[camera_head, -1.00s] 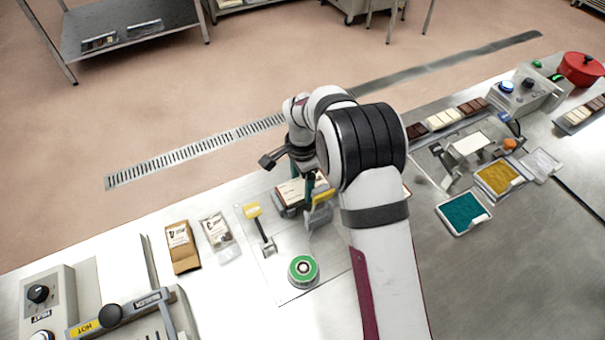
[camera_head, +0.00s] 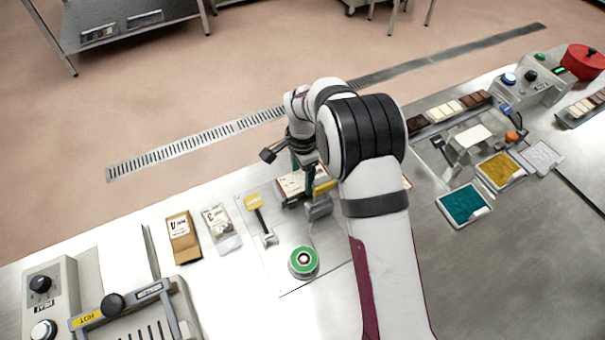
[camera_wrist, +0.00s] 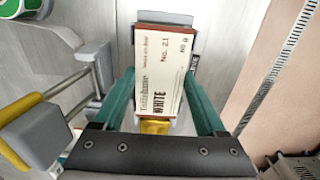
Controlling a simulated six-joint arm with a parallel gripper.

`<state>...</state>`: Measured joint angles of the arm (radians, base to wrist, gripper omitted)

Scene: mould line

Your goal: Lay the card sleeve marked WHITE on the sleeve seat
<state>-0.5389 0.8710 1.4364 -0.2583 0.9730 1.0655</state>
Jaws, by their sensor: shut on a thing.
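The card sleeve marked WHITE (camera_wrist: 160,75) is a cream card with brown ends, marked "No. 21". My gripper (camera_wrist: 159,73) is shut on it, with one green finger along each long side. In the head view the sleeve (camera_head: 290,186) shows partly behind my arm, low over the bench. A grey base (camera_wrist: 168,17) shows past the sleeve's far end in the wrist view. Whether this is the sleeve seat, and whether the sleeve touches it, I cannot tell. A yellow part (camera_wrist: 155,126) shows below the sleeve's near end.
A grey block with a yellow bar (camera_wrist: 35,130) stands close left of my gripper in the wrist view. A green reel (camera_head: 303,261), a yellow-tagged lever (camera_head: 258,215), a brown pouch (camera_head: 182,238) and a clear pouch (camera_head: 221,229) are nearby. Bare bench lies right of my arm.

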